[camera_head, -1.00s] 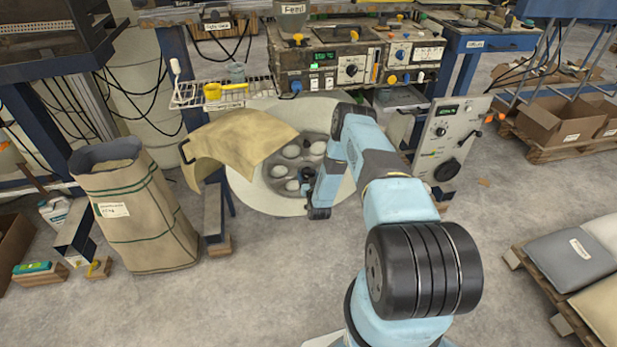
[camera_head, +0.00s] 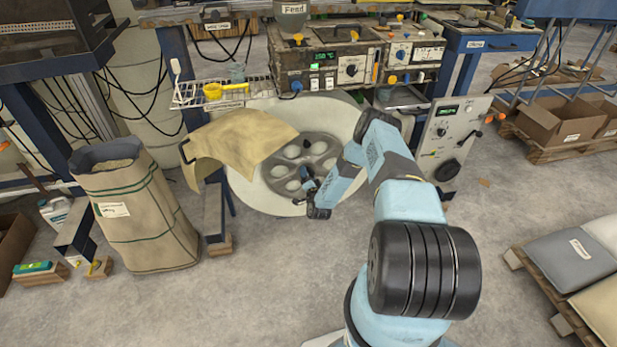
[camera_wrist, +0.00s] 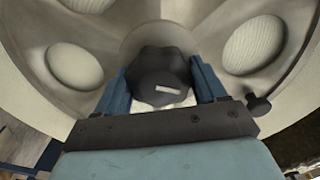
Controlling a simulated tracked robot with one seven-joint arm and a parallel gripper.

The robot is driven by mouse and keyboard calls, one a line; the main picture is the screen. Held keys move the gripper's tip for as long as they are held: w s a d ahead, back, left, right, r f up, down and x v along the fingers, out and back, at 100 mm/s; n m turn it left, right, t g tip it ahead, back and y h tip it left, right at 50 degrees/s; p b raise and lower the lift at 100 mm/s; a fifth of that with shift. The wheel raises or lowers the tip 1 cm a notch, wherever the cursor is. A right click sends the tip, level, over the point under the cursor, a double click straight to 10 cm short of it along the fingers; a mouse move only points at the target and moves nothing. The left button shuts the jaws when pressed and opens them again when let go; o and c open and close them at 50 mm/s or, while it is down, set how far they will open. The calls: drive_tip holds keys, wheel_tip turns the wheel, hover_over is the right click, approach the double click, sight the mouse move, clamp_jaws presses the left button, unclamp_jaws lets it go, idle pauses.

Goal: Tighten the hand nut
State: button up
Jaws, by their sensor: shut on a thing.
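The hand nut (camera_wrist: 160,72) is a dark, lobed knob with a small pale mark, at the centre of the wrist view. It sits at the middle of a large grey wheel-like disc with rounded openings (camera_wrist: 255,45). My gripper (camera_wrist: 158,84) has its two blue fingers on either side of the nut and is shut on it. In the head view, my gripper (camera_head: 308,178) reaches in from the right over the disc (camera_head: 325,142). The nut is too small there to make out surely.
A draped tan sheet (camera_head: 235,142) hangs left of the disc. A control box (camera_head: 452,138) stands to its right. A wire shelf with a yellow scoop (camera_head: 213,91) is above. A large sack (camera_head: 130,215) stands at left. The floor in front is clear.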

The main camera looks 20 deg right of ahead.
drive_tip(key=shift+s+f+m, duration=0.15)
drive_tip(key=shift+f+m, duration=0.1)
drive_tip(key=shift+m, duration=0.25)
drive_tip(key=o, duration=1)
drive_tip(key=shift+r, duration=0.1)
drive_tip(key=s, duration=0.9)
drive_tip(key=s+a, duration=0.1)
drive_tip(key=s, duration=0.3)
drive_tip(key=shift+s, duration=0.25)
